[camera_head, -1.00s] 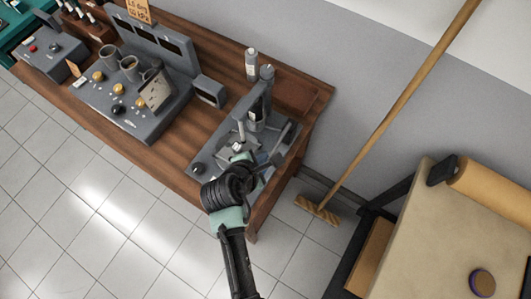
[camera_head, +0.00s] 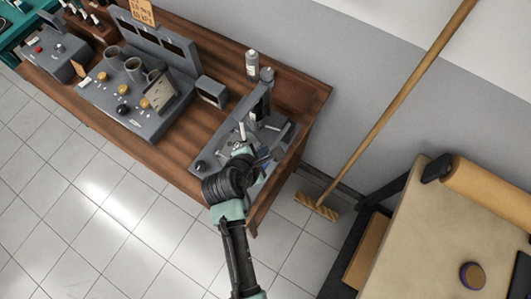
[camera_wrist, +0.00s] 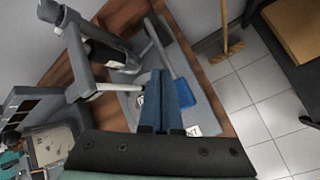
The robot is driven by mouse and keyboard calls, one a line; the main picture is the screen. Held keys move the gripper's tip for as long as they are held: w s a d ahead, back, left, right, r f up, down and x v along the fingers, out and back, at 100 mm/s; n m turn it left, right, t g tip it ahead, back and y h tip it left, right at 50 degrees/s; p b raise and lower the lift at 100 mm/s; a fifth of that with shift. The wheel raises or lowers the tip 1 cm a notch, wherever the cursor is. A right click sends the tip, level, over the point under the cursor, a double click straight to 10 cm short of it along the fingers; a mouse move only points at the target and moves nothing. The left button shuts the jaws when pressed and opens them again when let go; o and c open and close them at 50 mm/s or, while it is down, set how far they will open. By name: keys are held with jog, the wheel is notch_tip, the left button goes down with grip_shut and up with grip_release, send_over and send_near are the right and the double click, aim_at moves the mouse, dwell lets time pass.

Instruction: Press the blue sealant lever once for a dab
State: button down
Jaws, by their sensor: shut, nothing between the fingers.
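The blue lever (camera_wrist: 182,92) shows as a flat blue paddle in the wrist view, just right of my fingers, on the grey dispenser base (camera_wrist: 205,115). My gripper (camera_wrist: 160,73) is shut and empty, its dark fingers together above the base. I cannot tell whether a fingertip touches the lever. In the head view my gripper (camera_head: 243,150) is over the front of the sealant dispenser (camera_head: 203,163), and my wrist hides much of that area. The dispenser's upright post and arm (camera_wrist: 75,55) stand left of my fingers in the wrist view.
A pale bottle (camera_head: 252,65) stands behind the dispenser on the wooden bench (camera_head: 205,120). A grey console (camera_head: 140,118) with knobs and cups is to the left. A broom (camera_head: 385,120) leans against the wall at right. A tan-topped table (camera_head: 425,235) is at lower right.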

jog(key=r+p, duration=0.4)
jog(key=shift+w+d+r+p, duration=0.1)
jog(key=shift+w+r+p, duration=0.1)
jog(key=shift+r+p, duration=0.15)
dwell(0.7)
